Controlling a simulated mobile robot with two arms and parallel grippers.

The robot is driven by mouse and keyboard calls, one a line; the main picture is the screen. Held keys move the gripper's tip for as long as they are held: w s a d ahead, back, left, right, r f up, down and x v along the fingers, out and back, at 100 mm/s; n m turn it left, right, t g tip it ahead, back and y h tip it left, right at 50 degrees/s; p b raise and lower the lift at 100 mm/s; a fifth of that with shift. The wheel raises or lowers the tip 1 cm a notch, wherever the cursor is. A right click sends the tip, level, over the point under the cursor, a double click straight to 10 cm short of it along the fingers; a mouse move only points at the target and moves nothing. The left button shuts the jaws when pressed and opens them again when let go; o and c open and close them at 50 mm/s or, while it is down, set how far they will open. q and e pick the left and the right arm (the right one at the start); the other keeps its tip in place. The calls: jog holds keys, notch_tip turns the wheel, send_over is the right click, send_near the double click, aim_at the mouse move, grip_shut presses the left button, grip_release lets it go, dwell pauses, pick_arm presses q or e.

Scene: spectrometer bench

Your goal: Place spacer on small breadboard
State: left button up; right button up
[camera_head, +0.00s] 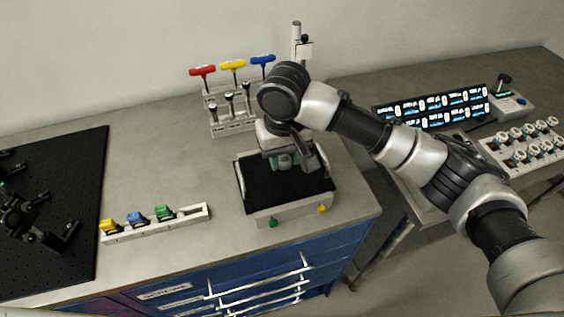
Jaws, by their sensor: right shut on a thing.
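The small breadboard is a black plate (262,195) in a pale tray-like frame near the front right of the bench. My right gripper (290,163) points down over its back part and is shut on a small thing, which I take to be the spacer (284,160). Only a pale greenish bit of it shows, and the gripper hides the rest. I cannot tell whether it touches the breadboard. My left gripper is not in view.
A white rack (155,230) with yellow, blue and green pieces lies left of the breadboard. A stand (232,128) of T-handled tools is behind. A large black breadboard (75,170) with dark mounts is at left. Bare bench lies between.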

aim_at(282, 174)
jog(key=shift+w+a+f, duration=0.2)
jog(key=shift+w+f, duration=0.2)
jog(key=shift+w, duration=0.15)
jog(key=shift+f+p, duration=0.55)
jog(key=shift+f, duration=1.45)
jog(key=o, duration=0.9)
jog(key=shift+f, duration=0.1)
notch_tip(282, 174, up, 12)
jog(key=shift+r+b, duration=0.15)
jog(key=shift+b, duration=0.95)
jog(key=shift+d, duration=0.1)
